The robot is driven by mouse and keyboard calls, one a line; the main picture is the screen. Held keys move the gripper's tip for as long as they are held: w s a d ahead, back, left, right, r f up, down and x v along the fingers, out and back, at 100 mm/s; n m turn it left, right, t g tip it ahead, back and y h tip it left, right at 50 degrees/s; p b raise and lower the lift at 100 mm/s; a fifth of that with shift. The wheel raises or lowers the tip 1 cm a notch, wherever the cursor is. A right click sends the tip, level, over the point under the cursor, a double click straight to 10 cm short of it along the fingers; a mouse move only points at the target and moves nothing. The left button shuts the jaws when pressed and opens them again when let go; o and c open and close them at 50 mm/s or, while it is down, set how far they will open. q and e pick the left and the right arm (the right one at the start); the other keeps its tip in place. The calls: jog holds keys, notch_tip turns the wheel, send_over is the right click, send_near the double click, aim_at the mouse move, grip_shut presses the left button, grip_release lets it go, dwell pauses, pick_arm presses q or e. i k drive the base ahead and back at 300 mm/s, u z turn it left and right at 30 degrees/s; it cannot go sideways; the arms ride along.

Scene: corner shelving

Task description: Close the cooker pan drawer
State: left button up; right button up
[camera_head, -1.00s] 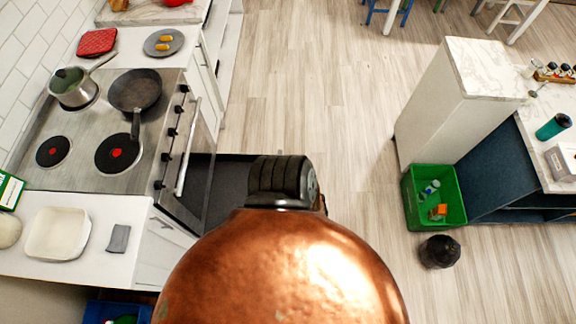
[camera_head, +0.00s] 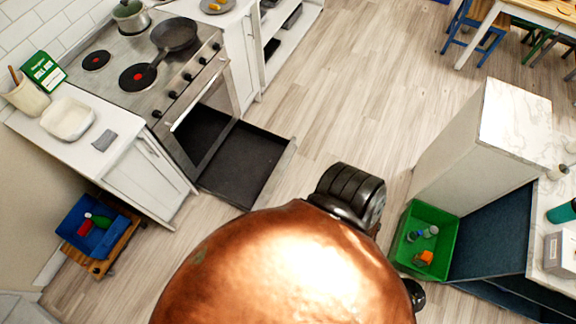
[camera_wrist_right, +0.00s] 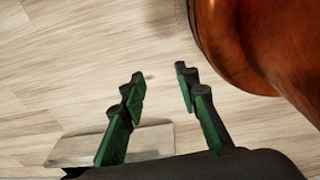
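The cooker (camera_head: 178,100) stands against the tiled wall at the upper left in the head view. Its dark pan drawer (camera_head: 243,165) is low at the cooker's front and stands pulled out over the floor, looking empty. My right gripper (camera_wrist_right: 159,75) shows in the right wrist view with its two green fingers apart and nothing between them, above wooden floor. The drawer cannot be made out for sure in that view. My left gripper is not in view. My copper-coloured body hides the lower middle of the head view.
A green crate (camera_head: 437,213) stands on the floor at the right by a white-sided counter (camera_head: 465,140). A blue bin (camera_head: 80,232) on a wooden base stands at the lower left. A frying pan (camera_head: 173,36) is on the hob. Floor between drawer and counter is clear.

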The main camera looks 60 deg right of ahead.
aim_at(245, 172)
jog(key=z, duration=1.9)
jog(key=k, duration=1.05)
jog(key=u, duration=0.95)
jog(key=i, duration=1.05)
jog(key=z, duration=0.7)
